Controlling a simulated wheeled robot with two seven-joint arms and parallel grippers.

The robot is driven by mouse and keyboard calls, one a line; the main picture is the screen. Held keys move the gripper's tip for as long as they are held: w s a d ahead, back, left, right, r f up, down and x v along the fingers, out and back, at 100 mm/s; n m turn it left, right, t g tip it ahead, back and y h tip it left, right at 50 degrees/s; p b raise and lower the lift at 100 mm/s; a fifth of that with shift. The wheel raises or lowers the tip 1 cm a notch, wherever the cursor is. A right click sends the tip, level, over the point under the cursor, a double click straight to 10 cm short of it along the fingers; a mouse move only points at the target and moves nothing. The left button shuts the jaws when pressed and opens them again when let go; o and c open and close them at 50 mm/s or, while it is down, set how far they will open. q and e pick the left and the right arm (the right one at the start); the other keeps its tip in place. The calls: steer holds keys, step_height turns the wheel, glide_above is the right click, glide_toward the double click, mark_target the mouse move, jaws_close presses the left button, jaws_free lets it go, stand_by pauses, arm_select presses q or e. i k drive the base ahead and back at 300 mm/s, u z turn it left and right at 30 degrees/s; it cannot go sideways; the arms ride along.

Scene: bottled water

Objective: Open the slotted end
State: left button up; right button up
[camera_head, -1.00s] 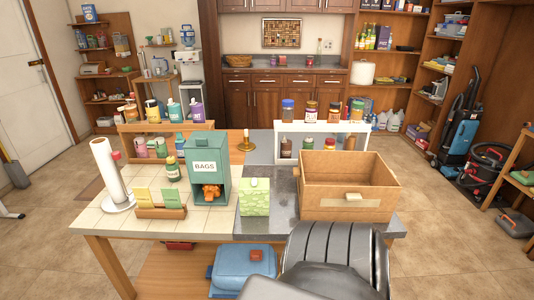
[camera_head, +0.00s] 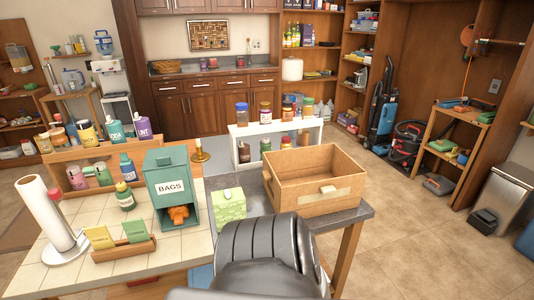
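No part clearly matching a slotted end can be made out. A teal box labelled BAGS (camera_head: 170,171) stands on the tiled counter, with an opening low in its front and orange material (camera_head: 179,214) showing there. To its right stand a green patterned box (camera_head: 230,205) and an open wooden crate (camera_head: 316,195) with a pale tab on its front. Neither of my grippers is in view.
A white shelf (camera_head: 230,148) stands behind the crate. Open floor (camera_head: 420,235) lies to the right, before a blue vacuum (camera_head: 384,120).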

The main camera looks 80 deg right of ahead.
mark_target(271, 184)
steer(key=z, duration=2.45)
